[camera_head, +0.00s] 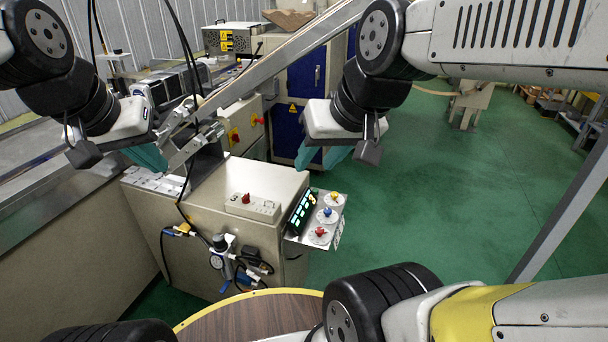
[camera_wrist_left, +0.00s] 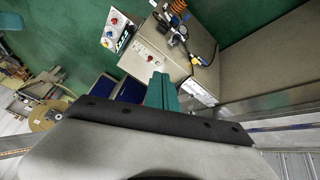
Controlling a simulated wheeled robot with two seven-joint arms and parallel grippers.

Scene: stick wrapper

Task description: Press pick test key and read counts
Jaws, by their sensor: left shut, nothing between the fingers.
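A small panel (camera_head: 337,228) with yellow, blue and red knobs juts from the right side of a beige cabinet (camera_head: 270,182). Beside the knobs is a dark display (camera_head: 302,212) with lit green characters, too small to read. A pale box (camera_head: 252,207) with a red button sits on the cabinet top. I cannot tell which control is the pick test key. My left gripper (camera_head: 152,158) is shut and empty, above and left of the cabinet; its teal fingers (camera_wrist_left: 161,92) also show in the left wrist view. My right gripper (camera_head: 322,157) is open and empty, above and behind the panel.
A slanted metal beam (camera_head: 275,62) crosses between my arms. Hoses and a pressure gauge (camera_head: 216,262) hang on the cabinet front. Open green floor (camera_head: 450,190) lies to the right.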

